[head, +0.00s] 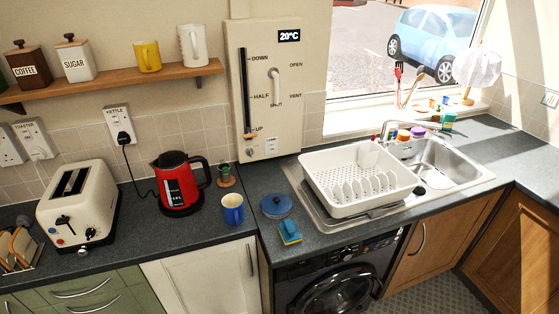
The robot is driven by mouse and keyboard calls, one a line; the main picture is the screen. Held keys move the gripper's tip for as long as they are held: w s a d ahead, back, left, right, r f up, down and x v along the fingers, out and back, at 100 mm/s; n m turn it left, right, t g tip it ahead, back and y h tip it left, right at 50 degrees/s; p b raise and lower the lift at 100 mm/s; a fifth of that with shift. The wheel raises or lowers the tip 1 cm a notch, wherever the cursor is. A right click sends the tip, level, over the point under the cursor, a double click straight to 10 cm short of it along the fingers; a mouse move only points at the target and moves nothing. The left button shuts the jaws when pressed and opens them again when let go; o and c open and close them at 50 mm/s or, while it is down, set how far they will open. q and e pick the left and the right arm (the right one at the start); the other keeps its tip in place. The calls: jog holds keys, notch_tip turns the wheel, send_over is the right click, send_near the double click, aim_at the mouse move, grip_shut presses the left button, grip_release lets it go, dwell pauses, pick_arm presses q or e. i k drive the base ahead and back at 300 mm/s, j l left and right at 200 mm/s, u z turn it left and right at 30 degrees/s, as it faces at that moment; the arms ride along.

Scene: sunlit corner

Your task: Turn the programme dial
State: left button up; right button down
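The dark washing machine (290,300) stands under the counter at the bottom middle of the head view. Its round door (340,292) faces the room and looks closed. A narrow control panel (338,259) runs along its top edge, just below the worktop. Small light marks and controls show on the panel, but they are too small and steeply seen for me to tell the programme dial's setting. Neither of my grippers is in view, and nothing touches the panel.
On the worktop above the machine lie a blue lid (277,206) and a sponge (289,232). A white dish rack (345,205) stands beside the sink (437,166). A red kettle (176,184), blue mug (232,209) and cream toaster (78,207) stand to the left.

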aim_at(346, 256)
jog(key=i+l+u, duration=0.1)
jog(key=l, duration=0.4)
jog(key=i+l+u, duration=0.1)
jog(key=l, duration=0.4)
jog(key=l+u, duration=0.1)
jog(key=l, duration=0.4)
